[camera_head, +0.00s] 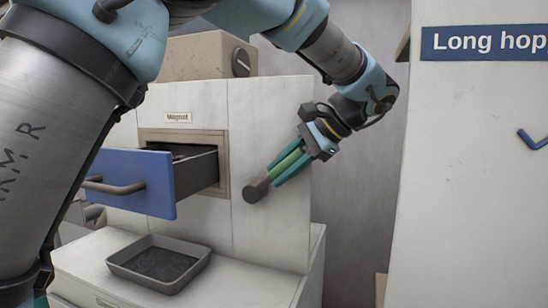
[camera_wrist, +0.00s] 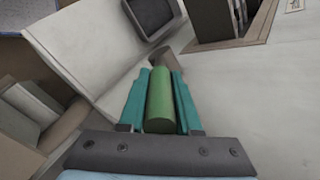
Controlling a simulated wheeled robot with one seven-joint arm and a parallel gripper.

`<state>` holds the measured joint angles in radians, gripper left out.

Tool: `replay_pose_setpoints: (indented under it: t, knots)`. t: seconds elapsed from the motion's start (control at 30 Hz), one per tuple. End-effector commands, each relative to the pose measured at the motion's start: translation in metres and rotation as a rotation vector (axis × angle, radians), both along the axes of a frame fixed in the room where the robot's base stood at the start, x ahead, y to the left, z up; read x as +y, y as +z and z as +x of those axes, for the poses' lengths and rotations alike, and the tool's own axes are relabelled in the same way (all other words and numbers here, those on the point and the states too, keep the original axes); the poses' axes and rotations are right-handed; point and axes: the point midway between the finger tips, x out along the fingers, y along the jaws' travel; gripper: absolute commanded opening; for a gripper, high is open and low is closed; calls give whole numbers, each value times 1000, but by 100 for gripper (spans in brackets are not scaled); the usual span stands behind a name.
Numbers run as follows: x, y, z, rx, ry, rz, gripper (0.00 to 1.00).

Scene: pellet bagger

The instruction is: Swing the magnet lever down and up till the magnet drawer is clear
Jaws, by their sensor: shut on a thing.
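The magnet lever has a green grip (camera_head: 286,161) and a dark round pivot (camera_head: 256,188) on the white cabinet front. It points up and to the right from the pivot in the head view. My gripper (camera_head: 280,174) is shut on the green grip, with a teal finger on each side; the grip also shows between the fingers in the wrist view (camera_wrist: 160,98). The magnet drawer (camera_head: 134,182), with a blue front, stands open left of the lever. Dark parts show inside it in the head view, but I cannot tell what clings to them.
A dark tray (camera_head: 117,263) with dark material in it sits on the ledge below the drawer. A label (camera_head: 178,117) is above the drawer. A white panel with a "Long hop..." sign (camera_head: 486,41) stands at the right.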

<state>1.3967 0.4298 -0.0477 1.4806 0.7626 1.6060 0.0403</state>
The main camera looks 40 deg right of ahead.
Motion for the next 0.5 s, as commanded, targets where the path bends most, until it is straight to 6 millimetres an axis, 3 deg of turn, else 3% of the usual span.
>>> replay_pose_setpoints:
  t: [0.5]
  knots:
    - [-7,-16,-10,-181,-3,115,0]
